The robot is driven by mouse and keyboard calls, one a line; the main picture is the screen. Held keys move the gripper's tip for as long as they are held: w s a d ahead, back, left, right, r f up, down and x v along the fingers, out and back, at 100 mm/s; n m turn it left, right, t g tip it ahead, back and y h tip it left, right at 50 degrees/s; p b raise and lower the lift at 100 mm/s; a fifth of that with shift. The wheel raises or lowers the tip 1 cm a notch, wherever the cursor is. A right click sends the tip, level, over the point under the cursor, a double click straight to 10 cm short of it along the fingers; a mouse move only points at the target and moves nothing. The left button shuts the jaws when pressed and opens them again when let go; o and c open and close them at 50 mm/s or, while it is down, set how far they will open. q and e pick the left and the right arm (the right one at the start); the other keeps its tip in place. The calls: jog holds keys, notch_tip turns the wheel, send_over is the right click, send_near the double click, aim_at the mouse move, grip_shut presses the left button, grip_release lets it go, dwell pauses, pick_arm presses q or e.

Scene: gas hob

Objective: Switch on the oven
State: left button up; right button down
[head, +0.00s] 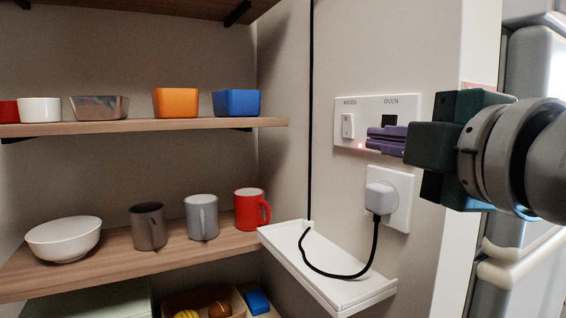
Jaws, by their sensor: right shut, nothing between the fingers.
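A white switch panel (366,103) is on the wall right of the shelves. Its right half carries the label OVEN, with a dark square (389,120) below it. Its left half has a white rocker switch (347,126) under a label I cannot read surely. A small red light (360,146) glows near the panel's lower middle. My right gripper (386,140) is shut and empty, its purple fingers in front of the panel's lower right part. They hide whatever is under the OVEN label there; I cannot tell if they touch it. My left gripper is not in view.
A plug (380,197) sits in a socket (403,190) just below the panel, its black cable looping onto a small white ledge (330,283). Shelves at left hold bowls, a red mug (250,209) and other mugs. The wall left of the panel is mostly free.

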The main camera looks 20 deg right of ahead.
pick_arm(q)
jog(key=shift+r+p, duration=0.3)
jog(key=shift+p, duration=0.35)
pick_arm(e)
jog(key=w+d, duration=0.4)
jog(key=shift+d+f, duration=0.25)
jog(key=shift+d, duration=0.05)
jog(key=shift+w+d+f+n, duration=0.1)
jog(key=shift+d+f+n, duration=0.05)
jog(key=shift+d+n, duration=0.35)
jog(key=shift+a, duration=0.15)
